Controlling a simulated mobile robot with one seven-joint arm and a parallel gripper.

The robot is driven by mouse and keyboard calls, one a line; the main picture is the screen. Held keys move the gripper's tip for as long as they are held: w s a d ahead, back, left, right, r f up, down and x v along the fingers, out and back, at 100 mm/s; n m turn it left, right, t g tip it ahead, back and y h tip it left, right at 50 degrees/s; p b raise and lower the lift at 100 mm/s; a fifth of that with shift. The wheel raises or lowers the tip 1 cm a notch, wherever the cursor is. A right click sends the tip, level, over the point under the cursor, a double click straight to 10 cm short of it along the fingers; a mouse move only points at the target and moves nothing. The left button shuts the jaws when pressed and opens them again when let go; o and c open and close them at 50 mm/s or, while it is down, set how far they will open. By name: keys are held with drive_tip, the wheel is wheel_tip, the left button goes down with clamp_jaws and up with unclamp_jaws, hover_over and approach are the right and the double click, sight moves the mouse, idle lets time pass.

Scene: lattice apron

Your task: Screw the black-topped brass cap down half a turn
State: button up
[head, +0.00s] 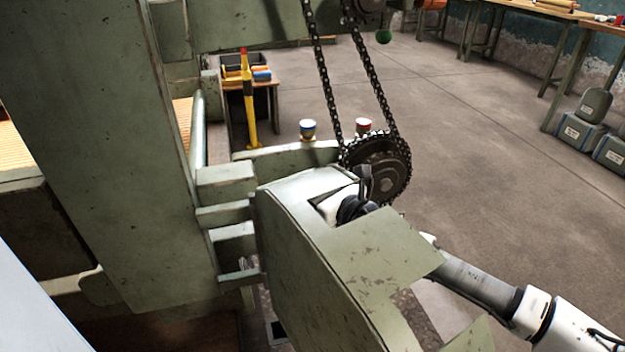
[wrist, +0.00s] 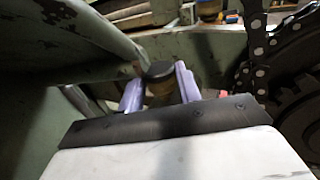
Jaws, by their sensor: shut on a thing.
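The black-topped brass cap (wrist: 160,70) is in the middle of the wrist view, with its dark top and a strip of brass below it showing. My gripper (wrist: 158,80) has its two pale purple fingers on either side of the cap and is shut on it. The cap looks upright, but its thread and seat are hidden. In the head view the green sheet-metal guard (head: 330,250) hides much of my arm, and I cannot make out the cap or my fingertips there.
A chain (head: 327,85) runs down to a dark sprocket (head: 385,172), close on the right of my gripper. A green beam (wrist: 85,35) slants close on the left. Open floor (head: 490,150) lies right.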

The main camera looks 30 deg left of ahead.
drive_tip(key=shift+s+a+r+m+t+h+p, duration=0.15)
drive_tip(key=shift+m+t+h+p, duration=0.25)
drive_tip(key=shift+t, duration=0.4)
drive_tip(key=shift+m+t+p, duration=0.3)
drive_tip(key=shift+m+t, duration=0.3)
drive_tip(key=shift+t, duration=0.1)
drive_tip(key=shift+h, duration=0.3)
drive_tip(key=o, duration=1)
drive_tip(key=shift+d, duration=0.2)
drive_tip(key=v, duration=0.7)
drive_tip(key=shift+s+f, duration=0.2)
drive_tip(key=shift+d, duration=0.1)
